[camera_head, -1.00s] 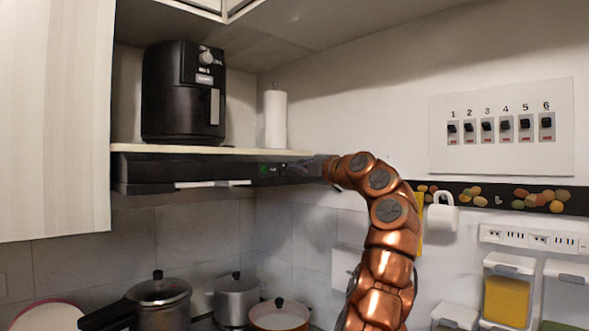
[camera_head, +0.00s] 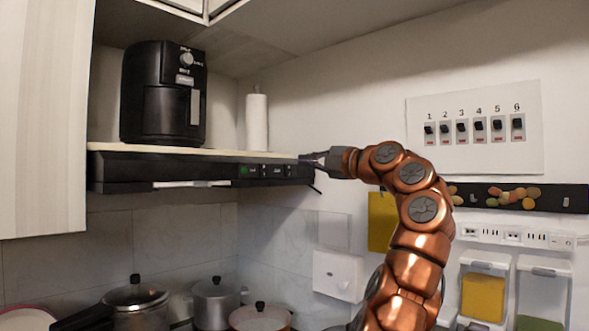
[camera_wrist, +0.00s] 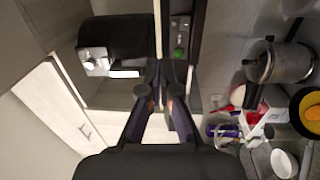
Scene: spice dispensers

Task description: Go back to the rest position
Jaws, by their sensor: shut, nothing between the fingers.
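My gripper (camera_head: 314,160) is at the end of my copper arm, by the right end of the black range hood (camera_head: 205,170). In the wrist view its two dark fingers (camera_wrist: 163,72) are together and hold nothing. The hood's panel with a green light shows just beyond the fingertips in the wrist view (camera_wrist: 180,35). I cannot tell whether the fingertips touch the hood.
A black air fryer (camera_head: 150,95) and a white paper roll (camera_head: 257,122) stand on the shelf above the hood. Pots (camera_head: 215,303) stand below. A numbered switch panel (camera_head: 475,128) and spice dispensers (camera_head: 483,297) are on the right wall.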

